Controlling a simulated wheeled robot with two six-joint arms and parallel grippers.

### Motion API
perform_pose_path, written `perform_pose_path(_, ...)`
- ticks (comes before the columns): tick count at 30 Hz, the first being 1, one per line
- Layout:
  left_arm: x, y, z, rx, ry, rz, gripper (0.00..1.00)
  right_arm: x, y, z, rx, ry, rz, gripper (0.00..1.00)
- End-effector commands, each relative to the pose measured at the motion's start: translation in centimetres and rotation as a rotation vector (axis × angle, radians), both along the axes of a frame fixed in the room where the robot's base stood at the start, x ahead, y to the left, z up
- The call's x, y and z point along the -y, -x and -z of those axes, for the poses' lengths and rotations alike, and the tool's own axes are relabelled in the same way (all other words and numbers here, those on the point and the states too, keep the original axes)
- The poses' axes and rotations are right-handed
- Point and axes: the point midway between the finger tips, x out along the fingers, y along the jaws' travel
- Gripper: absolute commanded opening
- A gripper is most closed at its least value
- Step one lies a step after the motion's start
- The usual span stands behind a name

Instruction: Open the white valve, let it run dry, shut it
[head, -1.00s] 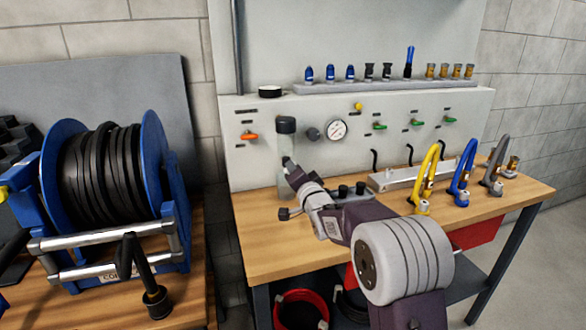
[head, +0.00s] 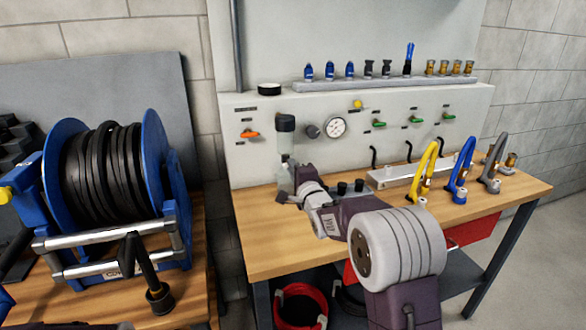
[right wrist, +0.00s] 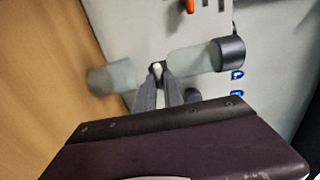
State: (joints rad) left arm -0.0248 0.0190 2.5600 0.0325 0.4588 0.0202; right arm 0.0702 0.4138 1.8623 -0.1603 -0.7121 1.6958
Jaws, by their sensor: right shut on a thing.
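The white valve (right wrist: 156,67) is a small pale knob between two clear bowls in the right wrist view. My right gripper (right wrist: 158,78) is shut on it, with both fingertips close around it. In the head view my right gripper (head: 289,162) reaches the clear filter unit (head: 285,146) with the dark cap at the left of the panel. There the valve is too small and covered to make out. I cannot tell how far the valve is turned or whether liquid is in the bowls. My left gripper is not in view.
The grey panel carries an orange lever (head: 250,134), a round gauge (head: 336,128) and several green levers. A blue hose reel (head: 108,175) stands at left.

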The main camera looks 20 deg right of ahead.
Motion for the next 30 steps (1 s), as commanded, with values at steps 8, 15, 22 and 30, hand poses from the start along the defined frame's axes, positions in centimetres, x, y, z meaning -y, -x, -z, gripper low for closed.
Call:
perform_pose_path(8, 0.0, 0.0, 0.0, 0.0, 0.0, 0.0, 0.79, 0.0, 0.0, 0.1, -0.003, -0.015, 0.001, 0.0)
perform_pose_path(15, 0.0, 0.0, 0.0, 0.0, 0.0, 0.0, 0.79, 0.0, 0.0, 0.1, -0.004, -0.015, 0.001, 0.2)
perform_pose_path(22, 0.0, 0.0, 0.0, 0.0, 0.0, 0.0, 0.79, 0.0, 0.0, 0.1, -0.001, -0.013, 0.001, 0.34)
perform_pose_path(30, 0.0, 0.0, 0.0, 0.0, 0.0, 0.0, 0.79, 0.1, 1.4, 0.0, -0.001, -0.012, 0.001, 0.34)
